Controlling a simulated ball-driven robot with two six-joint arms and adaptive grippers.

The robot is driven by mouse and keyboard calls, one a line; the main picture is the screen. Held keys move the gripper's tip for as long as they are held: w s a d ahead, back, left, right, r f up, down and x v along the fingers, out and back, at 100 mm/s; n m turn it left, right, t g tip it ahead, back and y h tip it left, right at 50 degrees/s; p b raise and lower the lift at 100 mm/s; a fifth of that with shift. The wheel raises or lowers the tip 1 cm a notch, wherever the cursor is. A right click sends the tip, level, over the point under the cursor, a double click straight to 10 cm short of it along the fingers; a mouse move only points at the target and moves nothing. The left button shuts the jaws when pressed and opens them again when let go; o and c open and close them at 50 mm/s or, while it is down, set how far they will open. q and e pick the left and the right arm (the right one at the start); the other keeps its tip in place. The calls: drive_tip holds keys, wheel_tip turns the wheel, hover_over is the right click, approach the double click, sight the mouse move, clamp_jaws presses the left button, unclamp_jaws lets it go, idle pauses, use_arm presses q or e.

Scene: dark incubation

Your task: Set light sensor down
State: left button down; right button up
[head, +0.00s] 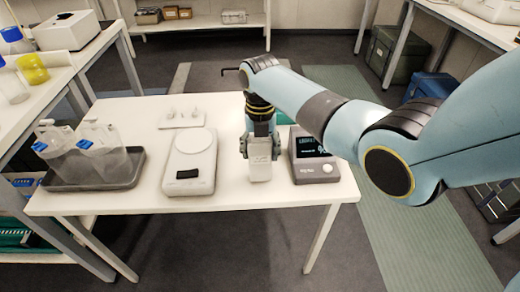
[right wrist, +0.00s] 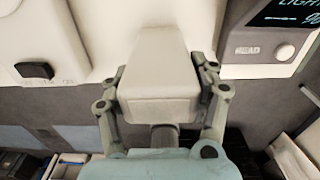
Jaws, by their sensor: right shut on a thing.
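The light sensor, a pale off-white block (head: 260,171), is in my right gripper (head: 259,147), at the front part of the white table (head: 235,197). In the right wrist view the light sensor (right wrist: 158,92) sits between both fingers of my right gripper (right wrist: 160,76), which are shut on its sides. I cannot tell whether its underside touches the table. The dark light meter (head: 313,160) with a lit screen stands just right of the sensor. It also shows in the right wrist view (right wrist: 262,48). My left gripper is not in view.
A white scale-like device (head: 191,160) stands left of the sensor. A small white plate with pegs (head: 181,119) lies behind. Bare tabletop shows between the scale and the sensor.

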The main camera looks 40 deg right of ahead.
drive_tip(key=o, duration=1.7)
drive_tip(key=shift+f, duration=0.1)
drive_tip(key=shift+r, duration=0.3)
wheel_tip(320, 180, up, 12)
drive_tip(key=shift+f+p, duration=0.15)
drive_tip(key=shift+p, duration=0.35)
